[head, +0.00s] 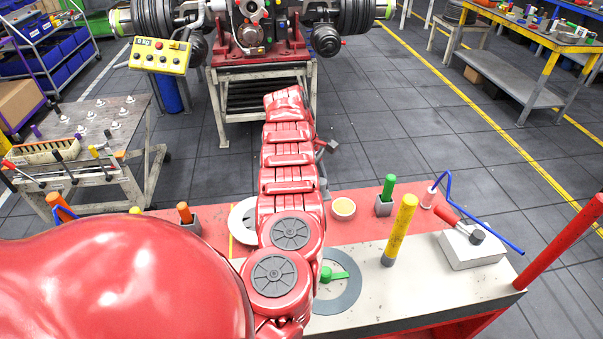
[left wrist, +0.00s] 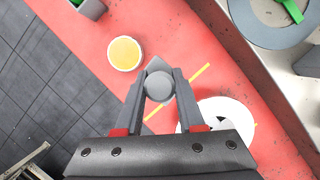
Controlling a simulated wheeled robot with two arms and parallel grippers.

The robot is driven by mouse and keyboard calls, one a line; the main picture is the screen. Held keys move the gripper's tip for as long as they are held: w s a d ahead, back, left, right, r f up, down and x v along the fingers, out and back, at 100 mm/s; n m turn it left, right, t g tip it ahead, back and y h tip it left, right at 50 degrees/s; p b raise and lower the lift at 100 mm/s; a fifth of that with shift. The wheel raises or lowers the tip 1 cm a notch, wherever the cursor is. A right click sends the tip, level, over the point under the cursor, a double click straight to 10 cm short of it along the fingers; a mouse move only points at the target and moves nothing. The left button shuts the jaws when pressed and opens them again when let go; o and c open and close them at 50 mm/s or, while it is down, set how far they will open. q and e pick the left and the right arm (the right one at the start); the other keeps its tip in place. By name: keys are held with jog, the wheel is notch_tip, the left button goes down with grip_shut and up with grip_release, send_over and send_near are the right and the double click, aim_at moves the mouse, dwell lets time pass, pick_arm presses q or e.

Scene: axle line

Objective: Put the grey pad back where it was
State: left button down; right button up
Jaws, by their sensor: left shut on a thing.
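The pad is over the red strip of the bench (left wrist: 88,42), between a round orange-yellow dish (left wrist: 125,53) and a white disc (left wrist: 232,108) with a dark pattern. I cannot tell how high the pad is. In the head view my red left arm hides most of the gripper and the pad. My right gripper is not in view.
A yellow line (left wrist: 201,76) runs on the red strip beside the gripper. In the head view, a grey ring (head: 351,296) with a green piece, a green peg (head: 388,187), a yellow post (head: 402,228) and a white block (head: 472,250) stand to the arm's right.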

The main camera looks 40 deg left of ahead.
pick_arm(q)
jog(key=d+m+g, duration=0.3)
jog(key=d+m, duration=0.6)
jog(key=d, duration=0.2)
jog(key=shift+w+d+r, duration=0.25)
jog(key=shift+w+r, duration=0.2)
